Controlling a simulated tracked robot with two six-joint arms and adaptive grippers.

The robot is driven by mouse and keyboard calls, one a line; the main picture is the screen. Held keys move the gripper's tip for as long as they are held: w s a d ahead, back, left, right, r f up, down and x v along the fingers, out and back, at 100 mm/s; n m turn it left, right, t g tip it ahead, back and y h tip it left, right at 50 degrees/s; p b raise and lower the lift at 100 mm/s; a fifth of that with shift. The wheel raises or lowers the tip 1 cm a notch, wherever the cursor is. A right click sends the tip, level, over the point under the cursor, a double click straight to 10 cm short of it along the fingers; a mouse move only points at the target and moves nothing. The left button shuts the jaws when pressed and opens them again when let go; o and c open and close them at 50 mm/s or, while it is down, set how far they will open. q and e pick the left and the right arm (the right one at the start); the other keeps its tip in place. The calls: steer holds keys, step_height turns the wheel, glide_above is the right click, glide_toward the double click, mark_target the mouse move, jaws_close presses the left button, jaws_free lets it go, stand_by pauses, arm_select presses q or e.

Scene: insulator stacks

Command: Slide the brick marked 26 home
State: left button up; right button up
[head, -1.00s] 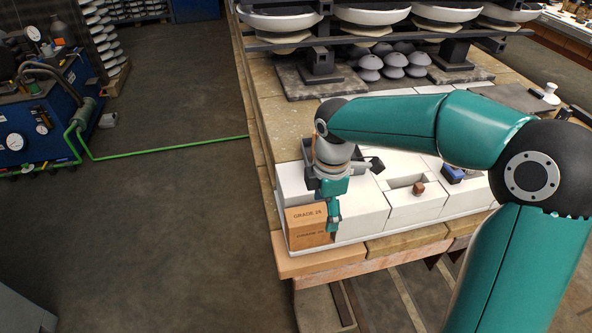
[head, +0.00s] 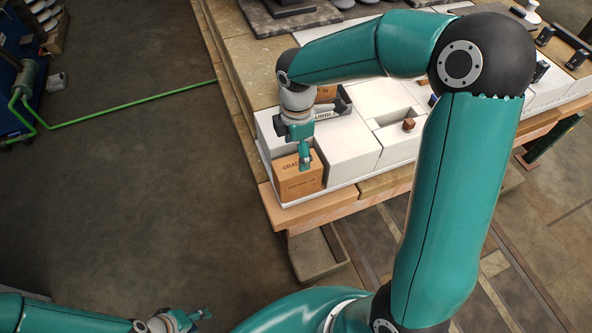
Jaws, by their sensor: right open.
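The brick marked 26 (head: 298,184) is a tan block lettered "GRADE 26". It sits at the near left corner of the white block structure, in a recess between white walls. My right gripper (head: 305,156) points down at the brick's top, by its right rear part. It is open; whether a fingertip touches the brick cannot be told, and the arm's wrist hides the area behind. My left gripper (head: 192,318) is low at the left, over the floor and far from the brick; its jaw opening is unclear.
White blocks (head: 345,148) adjoin the brick on the right. Behind them is a compartment lettered "RUBBLE" (head: 328,114) with another tan brick (head: 326,92). A small brown block (head: 408,125) sits in a recess to the right. The bench edge (head: 290,213) lies just in front.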

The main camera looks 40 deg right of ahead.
mark_target(298, 172)
step_height(298, 172, down, 10)
steer(key=shift+r+b, duration=0.25)
steer(key=shift+b, duration=0.3)
steer(key=c, duration=1.3)
steer(key=shift+s+d, duration=0.1)
steer(key=shift+d, duration=0.05)
steer(key=shift+c, duration=0.2)
steer(key=shift+d, duration=0.3)
steer(key=shift+s+d, duration=0.15)
steer(key=shift+d, duration=0.1)
steer(key=o, duration=1.6)
steer(key=shift+o, duration=0.2)
